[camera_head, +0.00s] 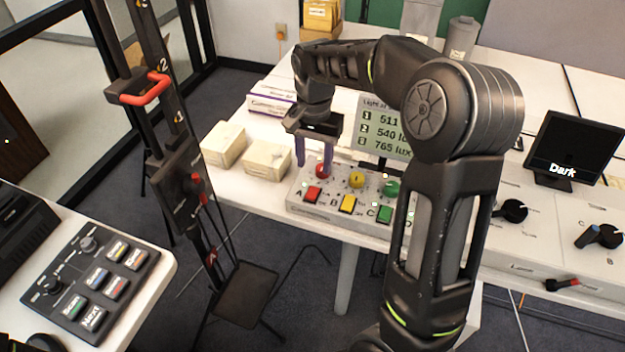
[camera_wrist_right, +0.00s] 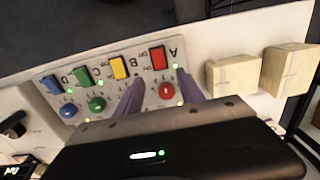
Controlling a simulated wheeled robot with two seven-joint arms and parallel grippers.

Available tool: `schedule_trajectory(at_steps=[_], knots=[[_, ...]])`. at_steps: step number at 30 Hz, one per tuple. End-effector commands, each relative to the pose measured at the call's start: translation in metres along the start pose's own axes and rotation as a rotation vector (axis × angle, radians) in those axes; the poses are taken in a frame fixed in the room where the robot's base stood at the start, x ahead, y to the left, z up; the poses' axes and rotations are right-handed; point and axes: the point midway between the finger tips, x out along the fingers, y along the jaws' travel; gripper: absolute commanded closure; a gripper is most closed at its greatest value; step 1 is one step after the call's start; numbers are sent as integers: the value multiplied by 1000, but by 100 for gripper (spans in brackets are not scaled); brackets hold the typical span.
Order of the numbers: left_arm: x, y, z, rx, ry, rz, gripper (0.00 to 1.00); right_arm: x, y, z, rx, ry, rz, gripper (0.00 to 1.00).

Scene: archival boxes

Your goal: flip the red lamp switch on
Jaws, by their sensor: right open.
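The lamp panel (camera_head: 335,212) is a pale box on the white table, with a row of round knobs behind a row of coloured rocker switches. The red switch (camera_head: 313,194) is at its left end; it also shows in the right wrist view (camera_wrist_right: 158,58), beside the letter A. The red knob (camera_head: 323,170) is just behind it. My right gripper (camera_head: 313,163) is open above the panel's left end, its purple fingers pointing down. In the wrist view the fingers (camera_wrist_right: 160,78) flank the red knob, with nothing held. I cannot tell whether they touch the panel. My left gripper is out of view.
A display (camera_head: 384,132) with lux readings stands behind the panel, partly hidden by my right arm. Two pale boxes (camera_head: 266,158) (camera_head: 223,143) sit left of it. A screen reading "Dark" (camera_head: 575,150) and dark knobs (camera_head: 511,211) are at the right.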

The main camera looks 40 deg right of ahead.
Motion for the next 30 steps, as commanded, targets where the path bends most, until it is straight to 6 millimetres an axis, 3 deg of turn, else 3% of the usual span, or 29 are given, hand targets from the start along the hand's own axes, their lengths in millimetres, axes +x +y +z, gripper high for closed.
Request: schedule_trajectory(at_steps=[18,27,30], knots=[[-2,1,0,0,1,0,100,74,0,0,-1,-2,1,55],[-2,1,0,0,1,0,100,77,0,0,-1,0,0,55],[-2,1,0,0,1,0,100,77,0,0,-1,0,0,61]])
